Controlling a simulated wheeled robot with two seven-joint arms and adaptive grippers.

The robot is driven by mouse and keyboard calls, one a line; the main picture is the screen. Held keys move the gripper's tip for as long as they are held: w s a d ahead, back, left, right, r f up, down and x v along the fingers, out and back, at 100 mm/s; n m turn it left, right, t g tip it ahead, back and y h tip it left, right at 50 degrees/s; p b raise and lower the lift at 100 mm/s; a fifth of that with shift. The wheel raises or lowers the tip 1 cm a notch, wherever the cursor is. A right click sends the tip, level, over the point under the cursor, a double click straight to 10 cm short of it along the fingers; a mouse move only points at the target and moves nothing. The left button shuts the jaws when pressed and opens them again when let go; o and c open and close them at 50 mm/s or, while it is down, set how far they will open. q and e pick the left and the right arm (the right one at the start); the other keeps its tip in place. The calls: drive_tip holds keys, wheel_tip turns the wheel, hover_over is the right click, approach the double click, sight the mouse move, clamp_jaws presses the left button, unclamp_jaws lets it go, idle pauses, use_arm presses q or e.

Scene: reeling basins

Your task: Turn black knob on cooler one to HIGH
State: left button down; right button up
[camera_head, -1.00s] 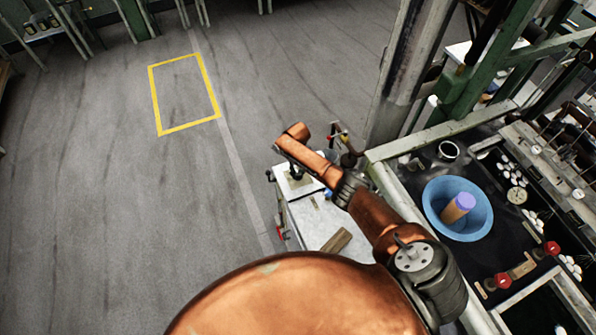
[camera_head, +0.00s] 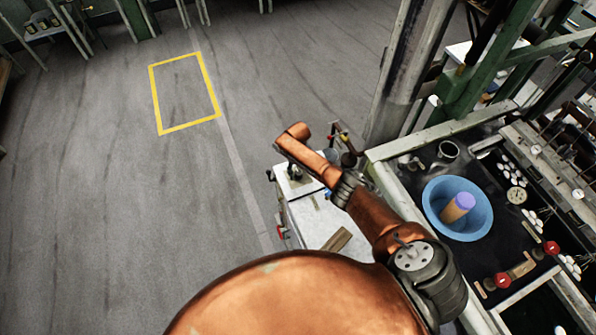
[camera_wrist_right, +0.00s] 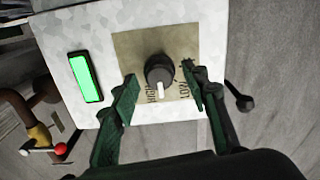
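The black knob (camera_wrist_right: 159,71) sits on a beige plate (camera_wrist_right: 128,50) on the pale metal face of a box (camera_wrist_right: 75,30) in the right wrist view. Its white pointer faces down in that picture, between the HIGH and LOW lettering and closer to HIGH. My right gripper (camera_wrist_right: 160,75) is open, with one green finger on each side of the knob. A gap shows between the fingers and the knob; contact is not clear. In the head view my copper right arm reaches over a white-topped box (camera_head: 318,222) and hides much of it. My left gripper is not in view.
A green lit indicator (camera_wrist_right: 85,77) is beside the knob plate. A red-ended lever (camera_wrist_right: 60,149) is at the lower left of the wrist view. In the head view a bench with a blue basin (camera_head: 478,222) stands to the right. The floor at left is open.

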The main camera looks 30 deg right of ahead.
sight(298, 172)
wheel_tip(298, 172, up, 12)
idle(0.7)
idle(0.4)
